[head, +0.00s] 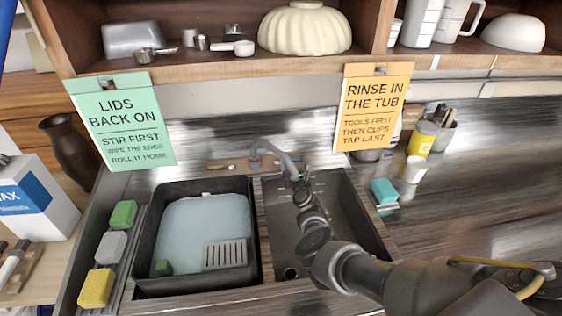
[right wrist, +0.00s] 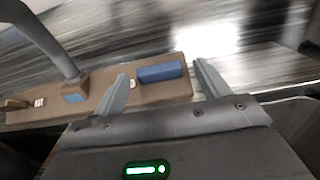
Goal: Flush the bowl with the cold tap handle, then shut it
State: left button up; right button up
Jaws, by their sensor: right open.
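The grey tap spout (head: 268,148) rises from a brown deck (head: 225,165) behind the sink and also shows in the right wrist view (right wrist: 52,38). The dark bowl (head: 335,215) is the right basin, with a round drain (head: 290,272); my right arm covers part of it. The blue cold tap handle (right wrist: 160,72) lies on the deck (right wrist: 135,95). My right gripper (head: 304,180) is open beside the spout; in the wrist view the handle shows between its fingers (right wrist: 162,82), and contact cannot be told. No water stream is visible. My left gripper is out of view.
The left basin holds a black tub (head: 252,240) with pale water, a grey grate (head: 225,254) and a green block. Sponges (head: 96,288) line the left ledge. Signs hang above. A teal sponge (head: 384,190), a white cup and yellow tin stand right; the right counter is mostly clear.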

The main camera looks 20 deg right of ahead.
jog(key=shift+w+d+f, duration=0.15)
jog(key=shift+w+d, duration=0.25)
jog(key=shift+w, duration=0.1)
jog(key=shift+w+d, duration=0.15)
jog(key=shift+w, duration=0.1)
jog(key=shift+a+r, duration=0.2)
jog(key=shift+r, duration=0.05)
jog(key=shift+c, duration=0.2)
jog(key=shift+a, duration=0.2)
jog(key=shift+c, duration=2.4)
jog(key=c, duration=0.5)
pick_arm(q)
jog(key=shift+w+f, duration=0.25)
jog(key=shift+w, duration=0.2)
pick_arm(e)
jog(key=shift+o, duration=0.2)
